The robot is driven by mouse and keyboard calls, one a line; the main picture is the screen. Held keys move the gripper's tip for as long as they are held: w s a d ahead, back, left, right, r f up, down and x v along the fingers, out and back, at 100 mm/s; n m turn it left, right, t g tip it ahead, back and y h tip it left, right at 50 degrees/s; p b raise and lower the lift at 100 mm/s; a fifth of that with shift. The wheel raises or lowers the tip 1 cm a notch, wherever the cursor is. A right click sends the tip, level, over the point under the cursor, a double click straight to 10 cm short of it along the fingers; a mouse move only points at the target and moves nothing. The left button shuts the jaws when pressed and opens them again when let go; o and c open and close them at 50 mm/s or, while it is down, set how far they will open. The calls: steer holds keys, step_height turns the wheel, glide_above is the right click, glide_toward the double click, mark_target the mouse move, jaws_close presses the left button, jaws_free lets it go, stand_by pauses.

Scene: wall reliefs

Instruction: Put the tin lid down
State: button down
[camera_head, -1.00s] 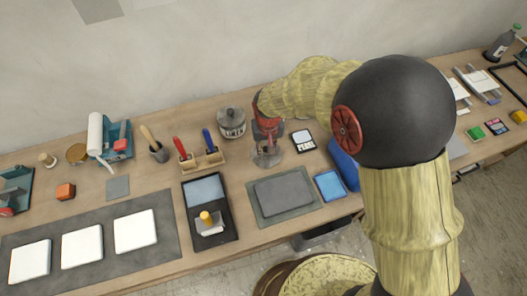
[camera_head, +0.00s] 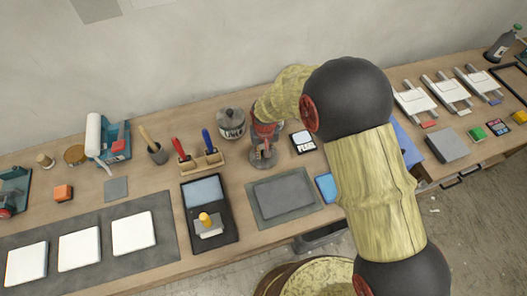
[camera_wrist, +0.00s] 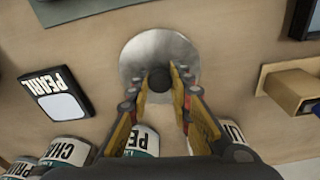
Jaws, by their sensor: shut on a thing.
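The tin lid (camera_wrist: 150,55) is a round, shiny metal disc with a dark knob (camera_wrist: 159,80) at its middle. In the wrist view my gripper (camera_wrist: 160,78) is shut on the knob, with one finger on each side. In the head view my gripper (camera_head: 263,150) is over the bench behind the grey mat, and the lid (camera_head: 262,163) shows just below it. The lid is at or close to the bench top; I cannot tell whether it touches.
A tin (camera_head: 231,124) stands left of my gripper, and several labelled tins line the wrist view's lower edge. A PEARL card (camera_head: 303,141) lies to the right. The tool rack (camera_head: 202,162) is to the left. The grey mat (camera_head: 283,194) is in front.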

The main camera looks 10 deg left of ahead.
steer(key=shift+f, duration=0.2)
steer(key=c, duration=1.6)
jaws_free()
steer(key=shift+c, duration=0.2)
steer(key=shift+r, duration=0.15)
steer(key=r, duration=0.4)
steer(key=r+p, duration=0.1)
steer(key=r, duration=0.3)
steer(key=s+r, duration=0.1)
steer(key=r, duration=0.3)
steer(key=shift+s+d+p, duration=0.1)
steer(key=shift+d+p, duration=0.2)
